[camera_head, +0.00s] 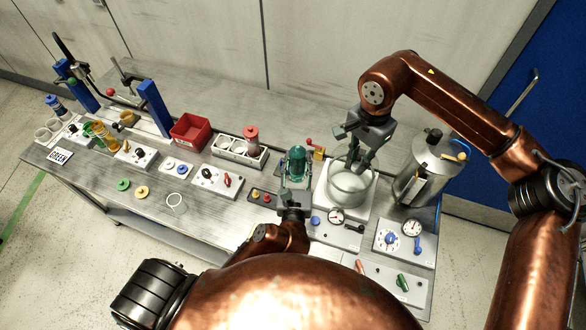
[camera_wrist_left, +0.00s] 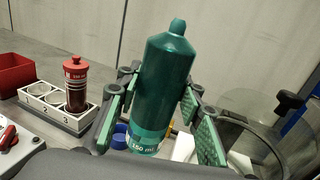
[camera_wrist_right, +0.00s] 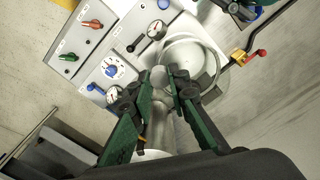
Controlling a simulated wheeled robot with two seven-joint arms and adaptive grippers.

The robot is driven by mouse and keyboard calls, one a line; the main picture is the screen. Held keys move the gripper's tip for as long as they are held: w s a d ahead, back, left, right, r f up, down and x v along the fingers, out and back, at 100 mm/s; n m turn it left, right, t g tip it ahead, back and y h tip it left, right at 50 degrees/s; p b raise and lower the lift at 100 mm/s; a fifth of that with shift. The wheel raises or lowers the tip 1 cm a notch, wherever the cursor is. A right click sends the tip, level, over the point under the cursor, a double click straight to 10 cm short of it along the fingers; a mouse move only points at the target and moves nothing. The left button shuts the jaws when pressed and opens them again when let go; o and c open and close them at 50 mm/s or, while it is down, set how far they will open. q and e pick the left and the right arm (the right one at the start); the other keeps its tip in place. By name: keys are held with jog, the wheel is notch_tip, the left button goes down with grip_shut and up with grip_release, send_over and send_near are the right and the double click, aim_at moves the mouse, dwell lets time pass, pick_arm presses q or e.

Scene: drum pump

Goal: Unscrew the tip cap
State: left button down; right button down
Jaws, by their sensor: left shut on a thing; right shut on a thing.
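A teal bottle (camera_head: 297,163) stands upright in my left gripper (camera_head: 292,196), in front of the white stand. In the left wrist view the bottle (camera_wrist_left: 165,85) has a narrow rounded tip (camera_wrist_left: 177,27) of the same teal; I cannot tell whether that is the cap. The left fingers press its sides.
A metal canister (camera_head: 425,170) stands right of the vessel. A red bottle (camera_head: 251,138) sits in a white rack (camera_head: 235,150), with a red bin (camera_head: 190,132) further left. Gauge panels (camera_head: 403,238) and small switches lie at the front right. The bench's left front holds loose rings (camera_head: 142,192).

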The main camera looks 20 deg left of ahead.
pick_arm(q)
jog(key=shift+w+r, duration=0.15)
jog(key=shift+r, duration=0.1)
jog(key=shift+w+a+f, duration=0.1)
jog(key=shift+w+a, duration=0.1)
jog(key=shift+w, duration=0.1)
jog(key=w+a+f, duration=0.8)
jog(key=w+f, duration=0.2)
jog(key=f, duration=0.2)
jog(key=shift+w+a+f+b, duration=0.2)
jog(key=shift+f+b, duration=0.1)
jog(key=shift+f, duration=0.05)
pick_arm(e)
jog(key=shift+a+r, duration=0.2)
jog(key=shift+a, duration=0.7)
pick_arm(q)
jog(key=shift+f, duration=0.15)
jog(key=shift+f, duration=0.35)
pick_arm(e)
jog(key=shift+f, duration=0.25)
pick_arm(q)
jog(key=shift+f, duration=0.15)
